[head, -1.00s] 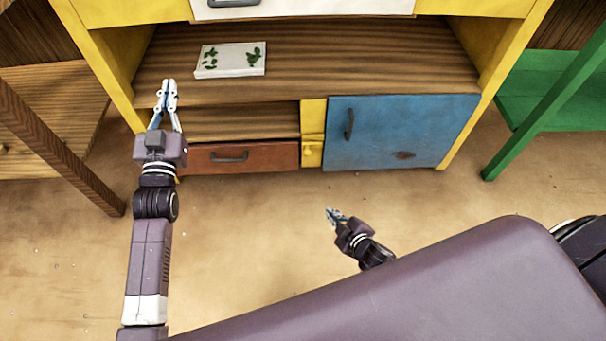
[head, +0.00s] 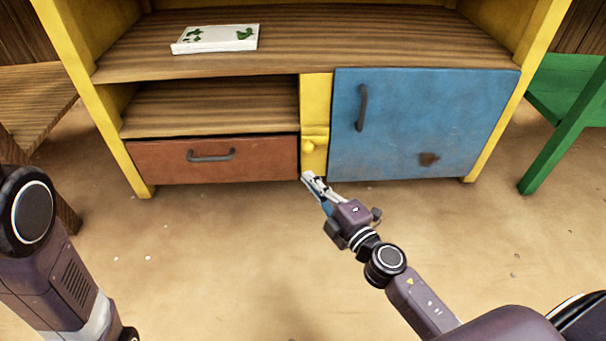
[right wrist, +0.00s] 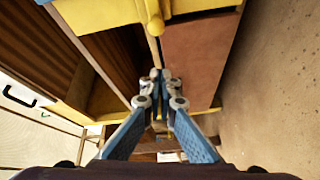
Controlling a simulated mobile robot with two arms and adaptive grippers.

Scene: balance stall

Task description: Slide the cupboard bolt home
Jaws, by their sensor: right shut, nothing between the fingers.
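The cupboard's blue door (head: 420,125) is closed, with a dark upright handle near its left edge. The bolt (head: 309,146) shows as a small yellow knob on the yellow post (head: 316,95) just left of the door. The knob also shows at the top of the right wrist view (right wrist: 155,27). My right gripper (head: 308,177) is shut and empty. In the head view its tips appear just below the knob, near the post's foot, apart from the knob. I cannot tell whether the bolt reaches behind the door. My left gripper is out of view.
A red-brown drawer (head: 215,160) with a dark handle is left of the post, under an open shelf (head: 205,105). A white slab with green leaf marks (head: 216,39) lies on the upper shelf. A green stand (head: 565,110) is at right. The floor in front is clear.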

